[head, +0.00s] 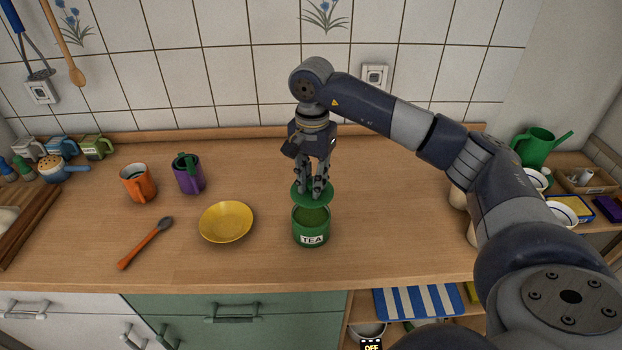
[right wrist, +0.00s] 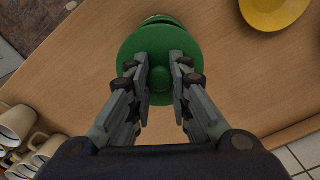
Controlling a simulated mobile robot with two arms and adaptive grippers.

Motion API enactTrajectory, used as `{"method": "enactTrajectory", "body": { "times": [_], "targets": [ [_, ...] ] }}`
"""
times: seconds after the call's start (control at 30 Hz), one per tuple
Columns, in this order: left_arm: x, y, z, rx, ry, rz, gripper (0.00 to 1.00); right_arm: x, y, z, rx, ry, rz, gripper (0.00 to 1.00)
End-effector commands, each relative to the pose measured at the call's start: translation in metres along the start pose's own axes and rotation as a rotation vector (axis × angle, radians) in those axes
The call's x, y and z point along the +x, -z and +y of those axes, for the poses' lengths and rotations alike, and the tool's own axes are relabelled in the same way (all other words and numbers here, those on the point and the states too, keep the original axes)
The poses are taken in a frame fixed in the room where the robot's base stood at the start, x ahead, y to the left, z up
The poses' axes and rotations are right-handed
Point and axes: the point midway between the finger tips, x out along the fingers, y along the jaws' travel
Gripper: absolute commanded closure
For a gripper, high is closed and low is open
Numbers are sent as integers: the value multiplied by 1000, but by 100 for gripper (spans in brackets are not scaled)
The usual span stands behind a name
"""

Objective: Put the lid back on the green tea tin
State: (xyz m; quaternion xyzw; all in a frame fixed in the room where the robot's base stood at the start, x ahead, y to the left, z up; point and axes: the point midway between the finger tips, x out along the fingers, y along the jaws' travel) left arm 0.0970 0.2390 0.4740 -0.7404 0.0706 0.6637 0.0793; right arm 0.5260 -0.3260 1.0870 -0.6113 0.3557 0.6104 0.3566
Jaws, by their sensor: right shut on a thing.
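The green tea tin (head: 311,232) stands upright on the wooden counter, with a white TEA label facing me and its top open at the front. My right gripper (head: 313,192) is shut on the round green lid (head: 300,188) and holds it just above the tin, seemingly over its back part. In the right wrist view, my right gripper (right wrist: 175,78) has its fingers on both sides of the lid's knob, and the lid (right wrist: 133,58) hides most of the tin (right wrist: 163,20). In the head view, whether the lid touches the rim is hard to tell. My left gripper is not in view.
A yellow plate (head: 226,222) lies left of the tin. Light mugs stand at the counter's right end, partly behind my arm. The counter right of the tin is clear.

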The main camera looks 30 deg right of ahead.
Motion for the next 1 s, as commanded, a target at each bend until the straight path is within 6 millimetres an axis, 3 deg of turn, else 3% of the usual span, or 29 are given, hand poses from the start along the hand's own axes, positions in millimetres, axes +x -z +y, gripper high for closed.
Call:
{"method": "enactTrajectory", "body": {
  "times": [0.1, 0.2, 0.37, 0.63, 1.0],
  "targets": [
    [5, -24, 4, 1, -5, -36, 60, 10, 0, 0, -2, 0, 0, 100],
    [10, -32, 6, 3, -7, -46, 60, 19, -1, 0, -3, -1, 0, 100],
    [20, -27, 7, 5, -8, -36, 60, 35, -1, 0, -4, 0, 0, 100],
    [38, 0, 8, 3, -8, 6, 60, 57, -1, 0, -4, 1, 0, 100],
    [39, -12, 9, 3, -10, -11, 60, 60, -1, 0, -4, 0, 0, 100]
  ]
}}
